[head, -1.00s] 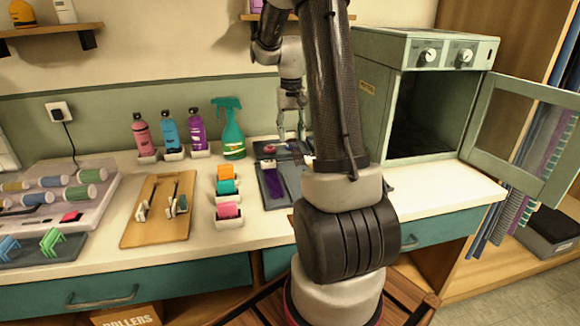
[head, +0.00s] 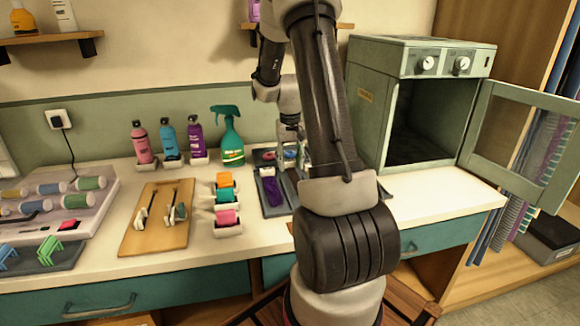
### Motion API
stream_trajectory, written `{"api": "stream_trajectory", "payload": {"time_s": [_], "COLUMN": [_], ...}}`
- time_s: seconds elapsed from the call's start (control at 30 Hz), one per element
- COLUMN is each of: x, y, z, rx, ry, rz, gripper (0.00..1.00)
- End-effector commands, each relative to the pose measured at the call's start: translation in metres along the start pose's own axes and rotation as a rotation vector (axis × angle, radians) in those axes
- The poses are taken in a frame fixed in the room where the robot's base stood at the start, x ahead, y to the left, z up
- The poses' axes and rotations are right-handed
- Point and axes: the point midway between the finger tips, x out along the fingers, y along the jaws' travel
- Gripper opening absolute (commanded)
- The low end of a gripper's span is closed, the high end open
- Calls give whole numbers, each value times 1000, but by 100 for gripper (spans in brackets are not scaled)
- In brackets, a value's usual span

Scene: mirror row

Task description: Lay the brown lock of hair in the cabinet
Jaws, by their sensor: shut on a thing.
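The cabinet (head: 369,120) is a grey-green box with two dials, standing on the counter at the right. Its door (head: 475,128) is swung wide open to the right, and its inside is dark with nothing visible in it. My gripper (head: 292,150) is over the back of the dark tray, left of the cabinet, partly hidden behind my own arm. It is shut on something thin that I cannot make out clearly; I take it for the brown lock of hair. A purple lock of hair (head: 271,188) lies on the tray (head: 275,209).
Several bottles, including a teal spray bottle (head: 231,140), stand along the wall. Small holders with coloured blocks (head: 226,217) and a wooden board (head: 150,237) with clips are left of the tray. The counter (head: 430,185) before the cabinet is clear.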

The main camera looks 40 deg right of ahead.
Motion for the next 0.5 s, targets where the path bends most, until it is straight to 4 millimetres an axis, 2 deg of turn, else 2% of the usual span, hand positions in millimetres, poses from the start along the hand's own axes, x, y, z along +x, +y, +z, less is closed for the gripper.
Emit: {"api": "stream_trajectory", "payload": {"time_s": [0.03, 0.13, 0.5], "x": [8, 16, 20], "y": [0, 0, 0], "z": [0, 0, 0], "rx": [0, 0, 0], "ry": [-2, -1, 1], "rz": [0, 0, 0], "gripper": [19, 19, 19]}}
